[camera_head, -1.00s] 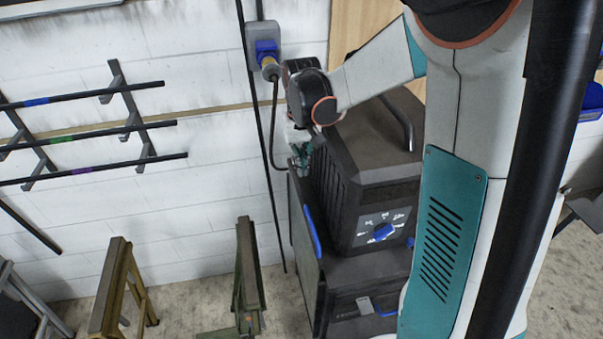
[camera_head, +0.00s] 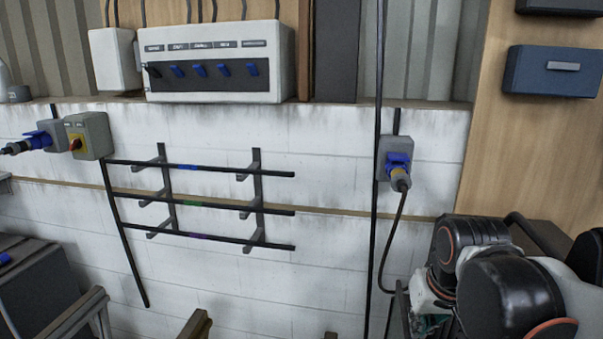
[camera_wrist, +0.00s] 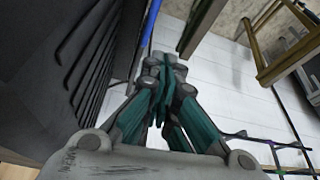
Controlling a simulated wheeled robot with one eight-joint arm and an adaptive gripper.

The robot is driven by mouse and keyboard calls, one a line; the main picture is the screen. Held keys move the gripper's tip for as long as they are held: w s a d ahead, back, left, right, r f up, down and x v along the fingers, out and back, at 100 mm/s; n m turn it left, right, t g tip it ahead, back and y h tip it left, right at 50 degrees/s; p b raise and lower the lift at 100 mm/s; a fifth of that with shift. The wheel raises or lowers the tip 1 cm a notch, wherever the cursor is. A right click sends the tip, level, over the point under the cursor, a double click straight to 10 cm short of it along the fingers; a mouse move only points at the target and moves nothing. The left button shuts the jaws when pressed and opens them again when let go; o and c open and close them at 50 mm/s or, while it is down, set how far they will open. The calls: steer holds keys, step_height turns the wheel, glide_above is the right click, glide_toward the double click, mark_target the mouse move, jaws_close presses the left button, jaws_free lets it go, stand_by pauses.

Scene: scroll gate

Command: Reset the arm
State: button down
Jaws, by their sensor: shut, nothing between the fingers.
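My arm is in the lower right of the head view, its black joints with orange rings and white links folded close together. My gripper (camera_wrist: 163,65) fills the middle of the wrist view; its teal and grey fingers are together with nothing between them. In the head view only a small teal and white part of the gripper (camera_head: 430,318) shows at the bottom edge, below the arm's black joint.
A black louvred machine (camera_wrist: 62,75) stands close left of my gripper in the wrist view. A wall socket with blue plug (camera_head: 397,165) and hanging cable, a rod rack (camera_head: 205,205) and a switch box (camera_head: 215,60) are on the wall. Trestles (camera_wrist: 275,60) stand nearby.

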steer(key=s+a+f+n+t+b, duration=0.1)
steer(key=s+a+f+t+b, duration=0.1)
steer(key=s+f+b, duration=0.3)
steer(key=s+f+t, duration=0.1)
steer(key=s, duration=0.2)
steer(key=shift+s, duration=0.15)
stand_by(0.7)
